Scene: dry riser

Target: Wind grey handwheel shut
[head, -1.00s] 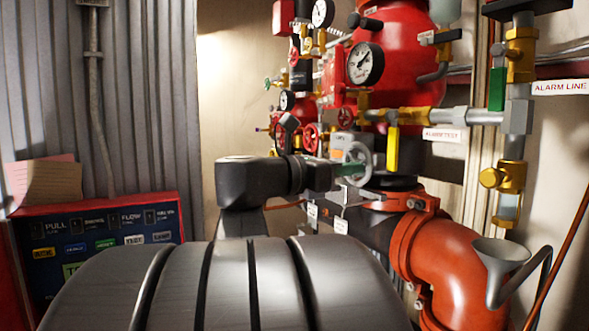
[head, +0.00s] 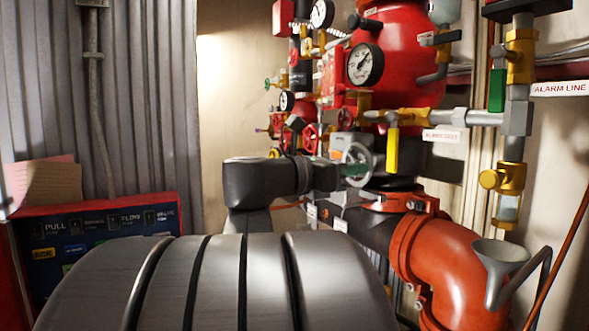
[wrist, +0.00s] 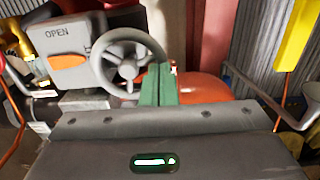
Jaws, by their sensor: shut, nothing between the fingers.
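The grey handwheel (head: 357,160) is a spoked wheel at mid-picture in the head view, beside a grey box on the red valve assembly. In the wrist view the handwheel (wrist: 128,62) stands left of centre, in front of a box marked "OPEN" with an orange indicator (wrist: 67,61). My gripper (wrist: 158,84) shows green fingers pressed together with nothing between them, at the right part of the wheel's rim. They overlap the rim in view; whether they touch it I cannot tell. In the head view my gripper (head: 355,169) is at the wheel's lower part, largely hidden behind my arm.
A yellow lever (head: 392,150) hangs right of the wheel. A thick orange pipe elbow (head: 450,262) and a grey funnel (head: 499,254) stand at lower right. Red handwheels (head: 310,137) and gauges (head: 366,64) are behind. A red-framed panel (head: 100,232) is at left.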

